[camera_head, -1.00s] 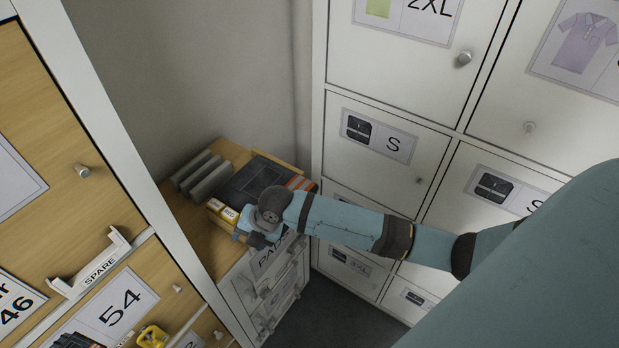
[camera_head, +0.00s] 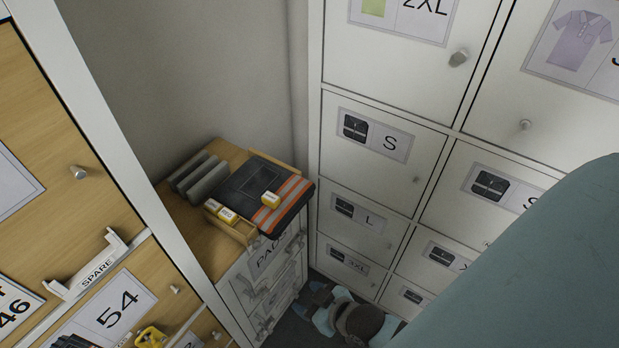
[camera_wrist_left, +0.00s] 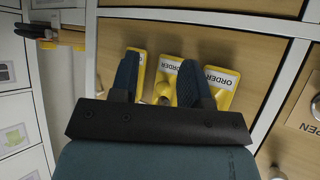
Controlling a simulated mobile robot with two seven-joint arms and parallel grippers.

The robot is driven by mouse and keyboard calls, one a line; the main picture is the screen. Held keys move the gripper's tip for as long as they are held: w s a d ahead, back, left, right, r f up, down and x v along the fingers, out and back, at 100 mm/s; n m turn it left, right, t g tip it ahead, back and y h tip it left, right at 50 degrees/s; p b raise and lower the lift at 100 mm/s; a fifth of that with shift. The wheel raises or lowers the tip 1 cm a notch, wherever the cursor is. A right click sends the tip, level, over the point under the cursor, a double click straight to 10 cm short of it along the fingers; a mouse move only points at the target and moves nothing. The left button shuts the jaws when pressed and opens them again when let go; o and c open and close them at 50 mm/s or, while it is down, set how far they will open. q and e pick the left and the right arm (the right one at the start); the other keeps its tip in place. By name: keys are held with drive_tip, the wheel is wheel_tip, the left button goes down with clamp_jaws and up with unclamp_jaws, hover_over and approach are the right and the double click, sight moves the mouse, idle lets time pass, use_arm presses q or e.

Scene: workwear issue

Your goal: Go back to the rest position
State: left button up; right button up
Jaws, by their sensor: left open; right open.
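My right gripper (camera_head: 318,297) is low in the head view, below the wooden-topped drawer unit and in front of the white lockers. It is open and clear of the things on top, though my wrist partly hides it. My left gripper (camera_wrist_left: 162,88) shows in the left wrist view, its two dark fingers apart in front of yellow holders with ORDER labels (camera_wrist_left: 221,80). I see nothing held between them. My left arm is not visible in the head view.
White lockers (camera_head: 378,140) stand right, a wooden cabinet (camera_head: 60,130) left.

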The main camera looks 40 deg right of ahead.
wheel_tip(320, 180, up, 7)
drive_tip(key=p, duration=0.7)
drive_tip(key=shift+d+p, duration=0.2)
drive_tip(key=shift+p, duration=0.1)
drive_tip(key=shift+r, duration=0.2)
